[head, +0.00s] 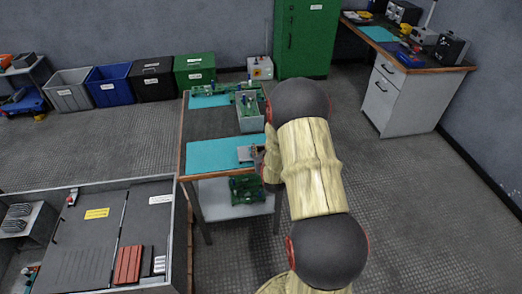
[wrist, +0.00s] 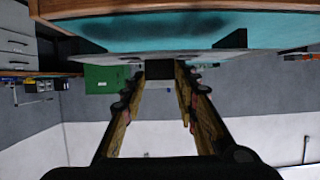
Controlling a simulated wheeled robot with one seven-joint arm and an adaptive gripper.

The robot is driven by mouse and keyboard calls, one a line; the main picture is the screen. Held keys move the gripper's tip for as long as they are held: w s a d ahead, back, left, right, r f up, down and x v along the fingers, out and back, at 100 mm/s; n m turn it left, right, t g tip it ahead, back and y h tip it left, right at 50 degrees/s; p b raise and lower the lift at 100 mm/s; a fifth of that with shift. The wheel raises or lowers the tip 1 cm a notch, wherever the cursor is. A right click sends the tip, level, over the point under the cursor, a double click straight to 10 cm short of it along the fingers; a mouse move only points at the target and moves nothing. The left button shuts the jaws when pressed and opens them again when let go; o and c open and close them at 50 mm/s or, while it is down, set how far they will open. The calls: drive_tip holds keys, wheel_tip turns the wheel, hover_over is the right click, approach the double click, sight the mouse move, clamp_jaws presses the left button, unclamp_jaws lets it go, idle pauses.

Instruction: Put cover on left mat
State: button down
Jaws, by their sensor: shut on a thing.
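A workbench carries two teal mats, a nearer one (head: 210,156) and a farther one (head: 205,101). I cannot tell which of them is the left mat. A small grey plate-like piece, which I take to be the cover (head: 245,154), shows at the right end of the nearer mat. My gripper (head: 259,157) is beside it, mostly hidden behind my arm. In the wrist view, my gripper (wrist: 160,72) is shut on the edge of the flat grey cover (wrist: 150,56). The cover lies close to the teal mat (wrist: 180,28), with a dark shadow on the mat; contact is unclear.
A grey bin (head: 251,123) with green boards stands between the mats. More green boards (head: 243,188) lie on the lower shelf (head: 213,203). An open cabinet (head: 85,262) stands at the front left. A green locker (head: 303,38) is behind. Floor to the right is clear.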

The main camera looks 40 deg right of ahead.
drive_tip(key=shift+f+b, duration=0.65)
drive_tip(key=shift+b, duration=0.25)
idle(1.1)
drive_tip(key=c, duration=1.3)
unclamp_jaws()
drive_tip(key=shift+s, duration=0.1)
drive_tip(key=v, duration=1.1)
drive_tip(key=shift+s+a+r, duration=0.2)
drive_tip(key=shift+s, duration=0.1)
